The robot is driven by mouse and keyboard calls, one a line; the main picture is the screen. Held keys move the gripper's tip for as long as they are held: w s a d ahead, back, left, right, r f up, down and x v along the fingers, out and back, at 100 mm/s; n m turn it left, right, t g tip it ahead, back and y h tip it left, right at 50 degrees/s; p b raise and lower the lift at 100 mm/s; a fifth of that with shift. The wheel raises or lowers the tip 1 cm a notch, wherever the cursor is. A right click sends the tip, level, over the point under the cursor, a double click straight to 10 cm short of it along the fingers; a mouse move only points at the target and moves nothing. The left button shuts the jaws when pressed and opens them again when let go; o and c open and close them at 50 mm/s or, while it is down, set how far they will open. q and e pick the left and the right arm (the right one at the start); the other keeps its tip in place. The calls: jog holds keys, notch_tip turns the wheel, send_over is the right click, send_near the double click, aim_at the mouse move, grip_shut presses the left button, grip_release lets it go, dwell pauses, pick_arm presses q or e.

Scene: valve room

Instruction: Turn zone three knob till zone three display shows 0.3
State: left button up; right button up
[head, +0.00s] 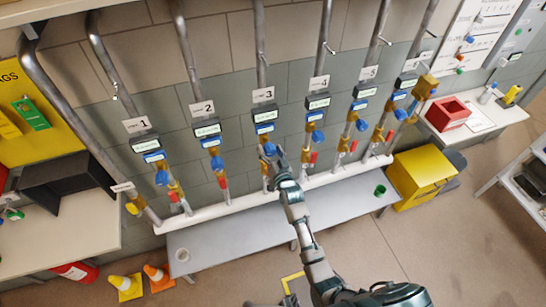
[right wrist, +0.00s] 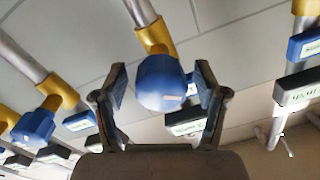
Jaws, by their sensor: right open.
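The zone three pipe carries a white "3" label (head: 263,94) and a small green-lit display (head: 265,116), whose digits are too small to read. A blue-framed box (head: 264,128) sits just below the display. The blue zone three knob (head: 268,149) is at my right gripper (head: 271,158), which partly hides it. In the right wrist view the round blue knob (right wrist: 162,82) on its brass fitting (right wrist: 156,40) lies between the two fingers of my open right gripper (right wrist: 161,95). I see gaps between it and both fingers. My left gripper is not in view.
Neighbouring pipes with blue knobs and red-handled valves stand close on both sides. A white pipe (head: 215,206) runs below them, over a grey bench (head: 225,233) with cups. A yellow box (head: 423,177) stands right; traffic cones (head: 126,287) stand lower left.

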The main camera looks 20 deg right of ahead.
jog(key=s, duration=1.1)
jog(key=shift+s+d, duration=0.25)
jog(key=shift+d, duration=0.05)
jog(key=shift+f, duration=0.15)
jog(key=s+a+f+n+g, duration=0.1)
jog(key=s+f+g, duration=0.3)
jog(key=f, duration=0.8)
jog(key=s+f+n+g, duration=0.15)
jog(key=s+f, duration=0.45)
jog(key=f, duration=0.6)
jog(key=s+a+f+n+g, duration=0.1)
jog(key=s+f+g, duration=0.3)
jog(key=f, duration=0.8)
jog(key=s+d+f+n+g, duration=0.1)
jog(key=s+d+f+g, duration=0.1)
jog(key=s+f, duration=0.4)
jog(key=s+d+f+g, duration=0.2)
jog(key=s+f, duration=0.4)
jog(key=s, duration=1.1)
jog(key=s+d+f+n+g+h, duration=0.1)
jog(key=s+d+f+g, duration=0.1)
jog(key=s+f, duration=0.5)
jog(key=s+g, duration=0.1)
jog(key=s, duration=0.4)
jog(key=shift+s+d+n, duration=0.2)
jog(key=shift+n, duration=0.15)
jog(key=shift+f+g, duration=0.1)
jog(key=shift+g, duration=0.15)
